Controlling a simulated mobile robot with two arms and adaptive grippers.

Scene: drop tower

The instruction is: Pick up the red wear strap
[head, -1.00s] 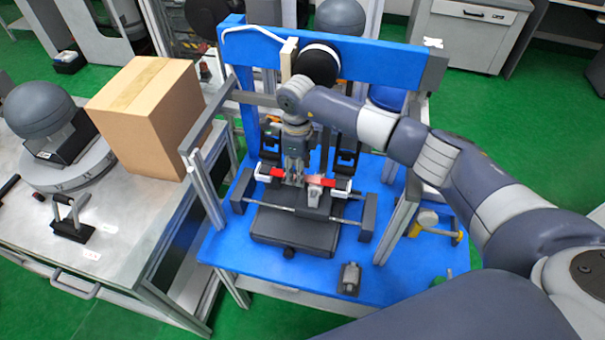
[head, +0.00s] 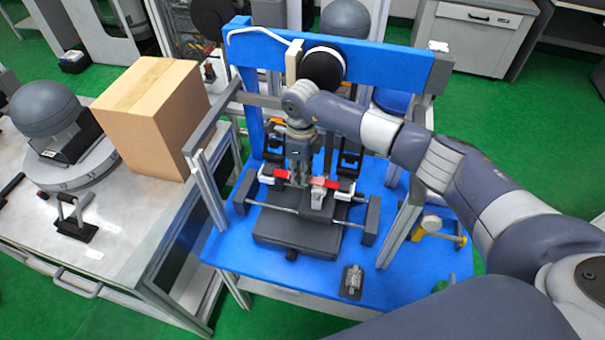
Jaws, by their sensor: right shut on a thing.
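The red wear strap (head: 325,182) lies across the dark fixture (head: 300,232) on the blue drop tower. Its red shows on both sides of my right gripper (head: 300,181), near the white end clamps. The right gripper reaches down from above and is shut on the middle of the strap, hiding that part. The strap looks level and still at the height of the clamps; I cannot tell whether it is clear of them. My left gripper is not in view.
The tower's blue crossbeam (head: 400,66) stands behind my right arm, with metal posts at both sides. A cardboard box (head: 150,115) sits on the left bench. A small metal part (head: 351,281) lies on the blue table's front, and a yellow-handled thing (head: 431,224) is at right.

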